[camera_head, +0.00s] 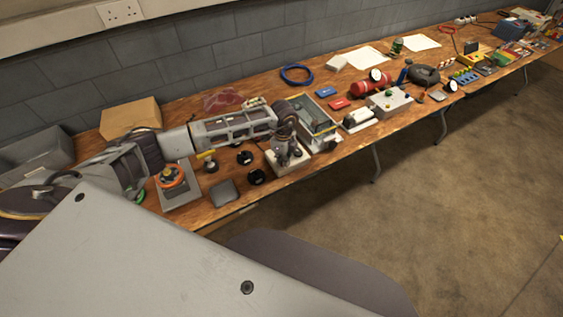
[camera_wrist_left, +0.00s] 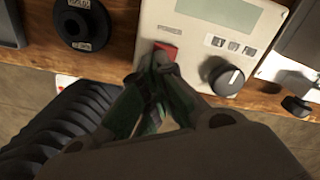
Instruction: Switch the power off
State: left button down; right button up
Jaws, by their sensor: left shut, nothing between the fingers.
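A cream power unit (camera_wrist_left: 200,45) fills the upper middle of the left wrist view, with a grey display, small labels and a black knob (camera_wrist_left: 227,78). A red switch (camera_wrist_left: 167,49) sits on its panel, left of the knob. My left gripper (camera_wrist_left: 157,62) is shut and empty, its green-and-dark fingertips right at the switch and covering part of it. I cannot tell whether they touch it. In the head view the left gripper (camera_head: 290,158) points down over the unit (camera_head: 276,165) and hides most of its panel. The right gripper is not in view.
An orange round part (camera_head: 171,175) and a cardboard box (camera_head: 130,117) are farther left. The bench's front edge is close to the unit.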

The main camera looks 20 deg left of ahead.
pick_arm(q)
jog(key=shift+s, duration=0.1)
jog(key=shift+r+p, duration=2.55)
jog(key=shift+r, duration=0.85)
